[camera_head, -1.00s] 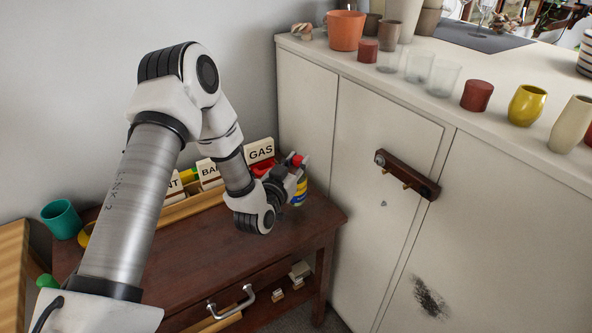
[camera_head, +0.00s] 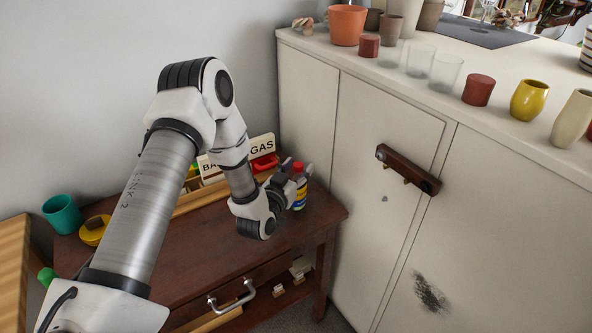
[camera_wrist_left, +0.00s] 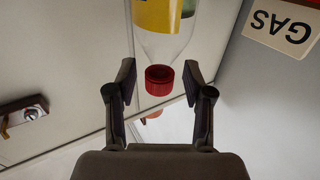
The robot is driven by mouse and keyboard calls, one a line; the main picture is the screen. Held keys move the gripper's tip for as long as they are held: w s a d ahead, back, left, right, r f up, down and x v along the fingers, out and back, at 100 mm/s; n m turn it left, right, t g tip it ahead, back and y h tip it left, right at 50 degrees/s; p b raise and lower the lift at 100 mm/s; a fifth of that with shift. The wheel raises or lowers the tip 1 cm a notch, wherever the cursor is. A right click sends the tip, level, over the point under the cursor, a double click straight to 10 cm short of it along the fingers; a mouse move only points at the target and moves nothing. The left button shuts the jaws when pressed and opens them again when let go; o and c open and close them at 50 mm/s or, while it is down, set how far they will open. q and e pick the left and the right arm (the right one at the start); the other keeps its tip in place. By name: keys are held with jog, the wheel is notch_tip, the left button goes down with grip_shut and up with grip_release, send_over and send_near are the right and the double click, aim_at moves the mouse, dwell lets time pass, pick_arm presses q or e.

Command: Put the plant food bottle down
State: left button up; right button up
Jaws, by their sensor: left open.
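The plant food bottle (camera_head: 300,191), clear with a red cap and a yellow and blue label, appears to stand upright near the right end of the dark wooden side table (camera_head: 215,245). My left gripper (camera_head: 298,172) is open beside its upper part and partly hides it. In the left wrist view, the bottle (camera_wrist_left: 163,45) appears upside down, its red cap (camera_wrist_left: 160,80) between the spread fingers (camera_wrist_left: 158,84), with gaps on both sides. The bottle's base is out of that view. My right gripper is not in view.
A teal cup (camera_head: 62,217) and a yellow round item (camera_head: 94,231) are at the table's left. A pale cabinet (camera_head: 390,130) with pots on top rises at the right.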

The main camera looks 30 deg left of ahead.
pick_arm(q)
jog(key=shift+r, duration=0.25)
jog(key=s+d, duration=0.2)
jog(key=s, duration=0.9)
jog(key=shift+s, duration=0.4)
